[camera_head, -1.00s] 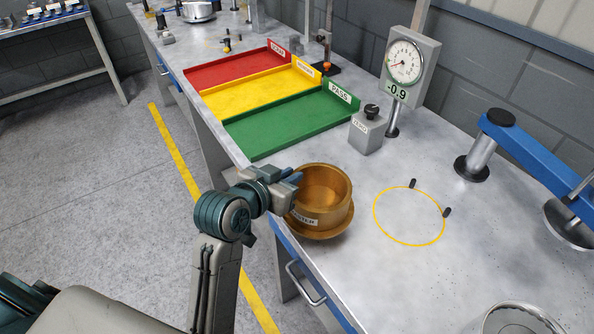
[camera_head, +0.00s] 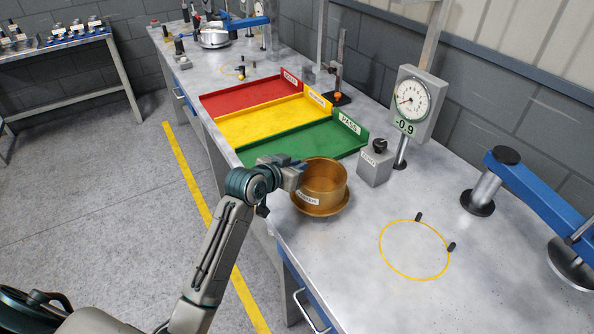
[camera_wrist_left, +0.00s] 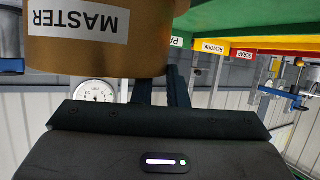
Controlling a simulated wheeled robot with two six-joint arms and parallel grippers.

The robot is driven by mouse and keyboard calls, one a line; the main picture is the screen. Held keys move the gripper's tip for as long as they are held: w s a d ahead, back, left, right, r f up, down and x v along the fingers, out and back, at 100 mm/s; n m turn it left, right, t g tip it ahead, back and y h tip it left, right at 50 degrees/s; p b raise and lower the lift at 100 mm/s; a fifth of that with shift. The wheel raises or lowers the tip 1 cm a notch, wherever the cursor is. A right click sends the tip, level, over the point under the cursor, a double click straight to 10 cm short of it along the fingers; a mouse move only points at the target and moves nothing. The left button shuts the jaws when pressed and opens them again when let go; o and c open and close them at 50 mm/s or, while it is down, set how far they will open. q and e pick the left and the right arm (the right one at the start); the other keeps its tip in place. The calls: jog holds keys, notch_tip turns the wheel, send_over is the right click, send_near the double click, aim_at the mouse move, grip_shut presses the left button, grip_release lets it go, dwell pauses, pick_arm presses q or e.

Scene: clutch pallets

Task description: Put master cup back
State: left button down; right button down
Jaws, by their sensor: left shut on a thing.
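The master cup (camera_head: 324,186) is a brass-coloured cup with a wide flange at its base and a white label on its side. My left gripper (camera_head: 300,174) is shut on the cup's wall at its left side. In the left wrist view the cup (camera_wrist_left: 90,55) fills the upper left, with the label reading MASTER upside down, and the gripper's dark fingers (camera_wrist_left: 160,95) reach up to it. The cup is upright near the bench's front edge, in front of the green tray. I cannot tell whether its base touches the bench. My right gripper is not in view.
A yellow ring (camera_head: 415,250) with two black pegs is marked on the bench (camera_head: 350,285). A dial gauge (camera_head: 412,104) and a grey ZERO block (camera_head: 375,163) stand behind. Green (camera_head: 290,146), yellow (camera_head: 270,120) and red (camera_head: 245,96) trays lie beyond. A blue-armed fixture (camera_head: 530,195) stands right.

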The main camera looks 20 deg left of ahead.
pick_arm(q)
notch_tip(320, 180, down, 2)
jog(key=shift+f+p, duration=0.15)
jog(key=shift+p, duration=0.45)
jog(key=shift+f, duration=0.4)
jog(key=c, duration=1.8)
grip_release()
jog(key=shift+s+f, duration=0.1)
jog(key=shift+f, duration=0.1)
jog(key=o, duration=0.3)
jog(key=shift+o, duration=0.2)
jog(key=shift+s+r, duration=0.1)
